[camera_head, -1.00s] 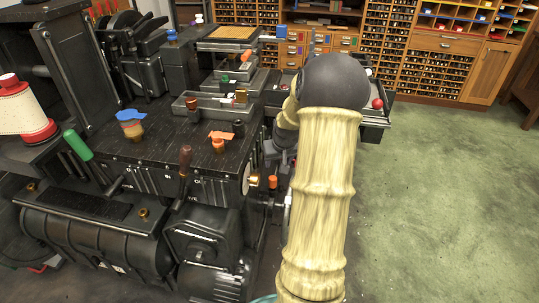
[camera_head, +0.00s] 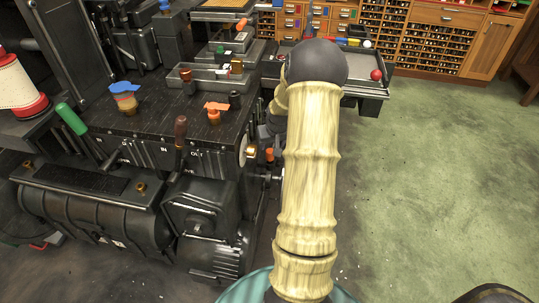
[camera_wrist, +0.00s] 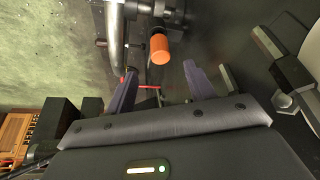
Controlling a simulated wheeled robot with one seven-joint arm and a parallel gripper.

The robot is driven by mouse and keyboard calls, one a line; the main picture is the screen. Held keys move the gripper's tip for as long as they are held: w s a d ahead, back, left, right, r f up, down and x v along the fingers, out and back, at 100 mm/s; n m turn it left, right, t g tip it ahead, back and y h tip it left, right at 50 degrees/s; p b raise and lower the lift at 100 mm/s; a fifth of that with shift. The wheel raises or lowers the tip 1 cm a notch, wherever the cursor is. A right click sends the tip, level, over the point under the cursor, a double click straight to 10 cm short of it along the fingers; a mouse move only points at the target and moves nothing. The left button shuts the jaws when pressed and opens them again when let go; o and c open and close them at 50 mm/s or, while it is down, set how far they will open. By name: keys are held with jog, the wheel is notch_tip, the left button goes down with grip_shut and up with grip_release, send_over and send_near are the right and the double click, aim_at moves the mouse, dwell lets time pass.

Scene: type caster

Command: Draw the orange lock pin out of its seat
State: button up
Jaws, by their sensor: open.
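The orange lock pin (camera_head: 269,154) sits low on the right side of the black machine, beside a brass fitting. In the wrist view the pin's orange cylindrical end (camera_wrist: 159,48) points toward me, with dark metal parts behind it. My gripper (camera_wrist: 160,70) is open, its two dark fingers apart. The pin's end appears just beyond the fingertips, roughly midway between them, and nothing is held. In the head view my arm and the machine's edge hide most of the gripper. The seat itself is not clear.
The black machine (camera_head: 150,135) fills the left, with levers and an orange-topped piece (camera_head: 214,108) on top. A metal bar (camera_wrist: 116,40) stands left of the pin in the wrist view. A tray with a red ball (camera_head: 376,75) is behind. Green floor at right is open.

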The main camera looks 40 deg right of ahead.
aim_at(270, 151)
jog(key=b+x, duration=0.1)
jog(key=x, duration=0.8)
jog(key=shift+w+f, duration=0.1)
jog(key=shift+f, duration=0.1)
jog(key=shift+r, duration=0.1)
grip_shut()
